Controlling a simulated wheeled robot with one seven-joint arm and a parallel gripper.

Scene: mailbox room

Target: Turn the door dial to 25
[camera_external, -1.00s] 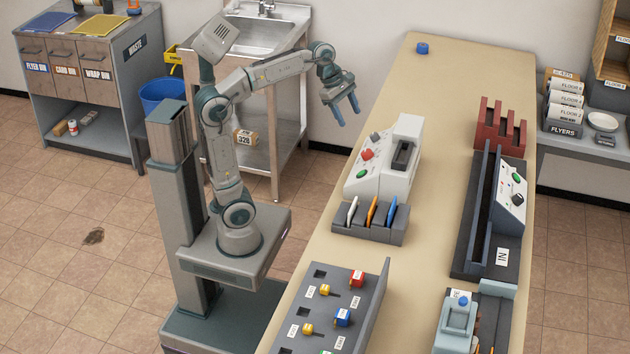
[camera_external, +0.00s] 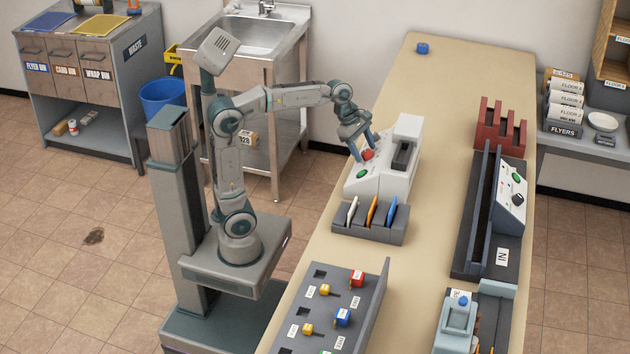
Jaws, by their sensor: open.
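A white-grey machine (camera_external: 402,128) stands on the long table, with a sloped control face on its left side. That face carries a red control (camera_external: 367,155) and a green button (camera_external: 362,174). My gripper (camera_external: 362,156) is open and empty, fingers pointing down over this face, close to the red control. I cannot tell whether the fingers touch it. The fingers hide the upper part of the face. No label naming a door dial and no number 25 can be read in this view.
A dark rack with white, orange and blue tabs (camera_external: 370,236) stands just in front of the machine. A slanted panel (camera_external: 513,190) with a green button and dark knobs is at the right. A grey board (camera_external: 362,290) with coloured blocks is in front.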

